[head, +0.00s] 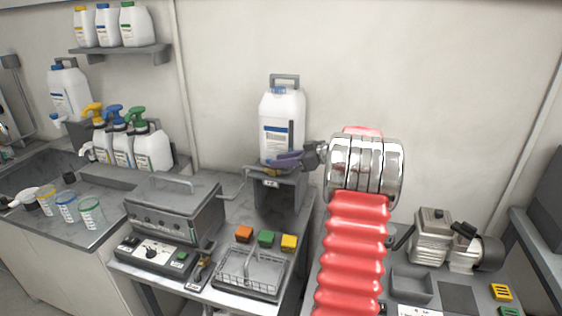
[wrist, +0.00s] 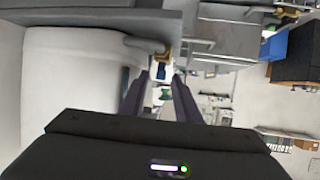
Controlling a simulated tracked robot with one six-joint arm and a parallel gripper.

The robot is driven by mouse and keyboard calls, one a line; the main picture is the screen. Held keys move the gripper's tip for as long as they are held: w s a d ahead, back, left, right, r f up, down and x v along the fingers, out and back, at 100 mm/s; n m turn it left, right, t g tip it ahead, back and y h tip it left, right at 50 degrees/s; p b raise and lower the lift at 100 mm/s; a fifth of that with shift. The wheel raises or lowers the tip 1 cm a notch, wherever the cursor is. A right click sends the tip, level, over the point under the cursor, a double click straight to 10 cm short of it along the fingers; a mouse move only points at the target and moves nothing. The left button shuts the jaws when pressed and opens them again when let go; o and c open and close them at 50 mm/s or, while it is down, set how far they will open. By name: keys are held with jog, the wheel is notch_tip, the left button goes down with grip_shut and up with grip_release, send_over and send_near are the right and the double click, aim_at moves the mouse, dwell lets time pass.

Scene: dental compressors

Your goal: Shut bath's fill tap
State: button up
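The bath (head: 172,212) is a grey lidded box on the left bench. A thin pipe runs from it to the grey stand (head: 280,195) under a large white jug (head: 282,122). A small brass tap with a dark blue part (wrist: 162,58) shows in the wrist view beside the stand, just beyond my fingertips; its lever position is unclear. My gripper (head: 275,163) is in front of the jug's base, its purple fingers pointing left and partly covering the tap area. In the wrist view my gripper (wrist: 162,76) has a gap between its fingers and holds nothing.
A second brass tap (head: 199,270) is low beside the bath's control panel (head: 150,252). A wire basket (head: 250,270) and coloured blocks (head: 266,238) lie in front of the stand. Spray bottles (head: 150,147) and cups (head: 67,207) stand at left. A small compressor (head: 432,236) is at right.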

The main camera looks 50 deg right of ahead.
jog(key=shift+w+f, duration=0.15)
jog(key=shift+w, duration=0.2)
jog(key=shift+c, duration=0.2)
grip_shut()
jog(key=shift+d, duration=0.1)
